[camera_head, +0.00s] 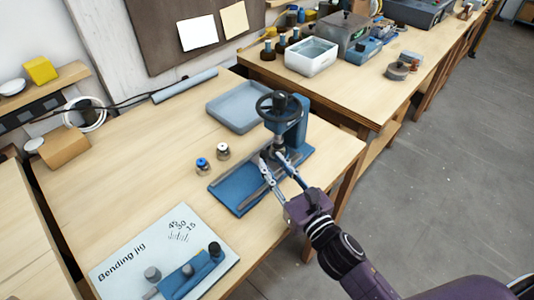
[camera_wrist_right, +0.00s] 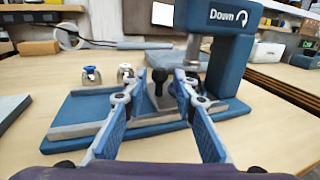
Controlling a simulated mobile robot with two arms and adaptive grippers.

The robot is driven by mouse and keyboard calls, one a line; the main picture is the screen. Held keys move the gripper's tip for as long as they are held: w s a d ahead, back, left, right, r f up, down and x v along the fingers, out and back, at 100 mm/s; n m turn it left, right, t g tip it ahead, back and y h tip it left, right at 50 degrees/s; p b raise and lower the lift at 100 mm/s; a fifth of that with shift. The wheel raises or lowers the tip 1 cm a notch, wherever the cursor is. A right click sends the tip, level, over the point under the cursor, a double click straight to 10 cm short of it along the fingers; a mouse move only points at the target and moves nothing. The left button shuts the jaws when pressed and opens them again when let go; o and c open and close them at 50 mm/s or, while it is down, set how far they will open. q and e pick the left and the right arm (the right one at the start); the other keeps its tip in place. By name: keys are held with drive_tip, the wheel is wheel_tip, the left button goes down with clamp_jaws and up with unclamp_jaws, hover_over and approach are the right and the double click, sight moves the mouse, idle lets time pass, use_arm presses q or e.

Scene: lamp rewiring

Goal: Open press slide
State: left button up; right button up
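The blue press (camera_head: 293,122) stands near the right edge of the table, with a black handwheel (camera_head: 278,104) on top. It also shows in the right wrist view (camera_wrist_right: 222,65), marked "Down". Its blue base (camera_head: 235,190) carries a grey slide rail (camera_wrist_right: 85,130). A black ball knob (camera_wrist_right: 159,75) stands upright on a grey block at the slide. My right gripper (camera_head: 272,158) is open at the front of the press. In the right wrist view its fingers (camera_wrist_right: 156,88) lie either side of the knob, with gaps visible. My left gripper is in neither view.
Two small capped pieces, one blue (camera_head: 202,164) and one white (camera_head: 223,151), stand left of the press. A grey tray (camera_head: 236,103) lies behind it. The bending jig board (camera_head: 135,250) lies at the front left. The table between is clear.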

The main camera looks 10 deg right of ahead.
sight(267, 157)
drive_tip(key=x, duration=0.3)
drive_tip(key=shift+w, duration=0.15)
drive_tip(key=shift+w+a, duration=0.1)
clamp_jaws()
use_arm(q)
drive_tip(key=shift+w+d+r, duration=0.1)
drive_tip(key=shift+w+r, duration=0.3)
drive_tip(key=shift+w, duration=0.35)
